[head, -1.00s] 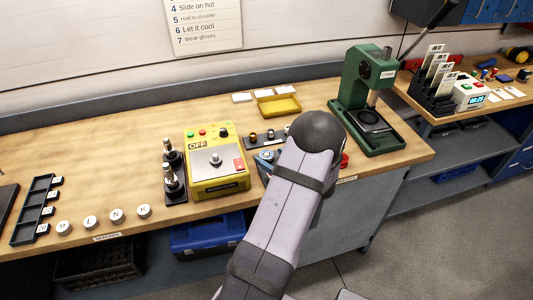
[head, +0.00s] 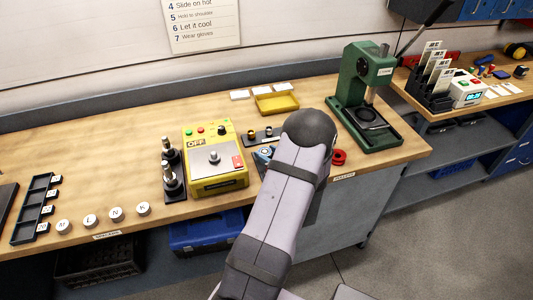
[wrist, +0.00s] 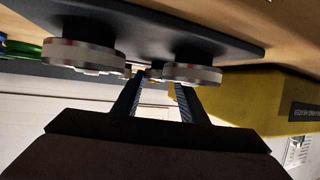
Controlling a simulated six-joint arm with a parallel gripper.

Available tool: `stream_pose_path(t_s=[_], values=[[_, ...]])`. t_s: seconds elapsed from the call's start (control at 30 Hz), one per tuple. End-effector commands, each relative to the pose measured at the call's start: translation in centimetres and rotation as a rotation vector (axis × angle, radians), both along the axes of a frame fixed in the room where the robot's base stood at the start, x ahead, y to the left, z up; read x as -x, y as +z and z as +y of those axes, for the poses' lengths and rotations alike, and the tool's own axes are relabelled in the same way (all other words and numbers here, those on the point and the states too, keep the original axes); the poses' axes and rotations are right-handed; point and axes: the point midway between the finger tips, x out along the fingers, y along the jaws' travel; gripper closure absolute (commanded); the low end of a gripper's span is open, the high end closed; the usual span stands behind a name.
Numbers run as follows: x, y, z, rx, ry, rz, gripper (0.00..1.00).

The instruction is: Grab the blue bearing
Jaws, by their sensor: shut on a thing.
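In the head view my arm covers my gripper and part of the bearing area. A small blue piece (head: 264,153) shows just left of the arm, in front of a dark strip holding small parts (head: 262,135). I cannot tell whether it is the blue bearing. In the wrist view my gripper (wrist: 155,82) has its two fingers either side of a small metallic part (wrist: 153,72), shut on it; its colour is unclear. Two silvery ring-shaped parts, one at left (wrist: 80,55) and one at right (wrist: 193,73), sit close by against a dark plate (wrist: 170,30).
A yellow heater box (head: 215,160) stands left of the arm, with dark posts (head: 172,175) beside it. A green press (head: 365,95) stands to the right. A red ring (head: 338,157) lies near the front edge. A yellow tray (head: 278,103) is behind.

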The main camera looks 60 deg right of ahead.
Motion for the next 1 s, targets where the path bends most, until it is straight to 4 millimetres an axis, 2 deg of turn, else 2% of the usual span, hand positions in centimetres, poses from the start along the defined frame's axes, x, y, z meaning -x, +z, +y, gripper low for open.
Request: stream_pose_path(t_s=[0.37,0.8,1.0], values=[[0.0,2.0,-0.1,0.005,0.001,0.0,0.86],[0.0,7.8,0.0,0.005,0.001,-0.001,0.86],[0.0,9.6,0.0,0.002,0.001,0.0,0.86]])
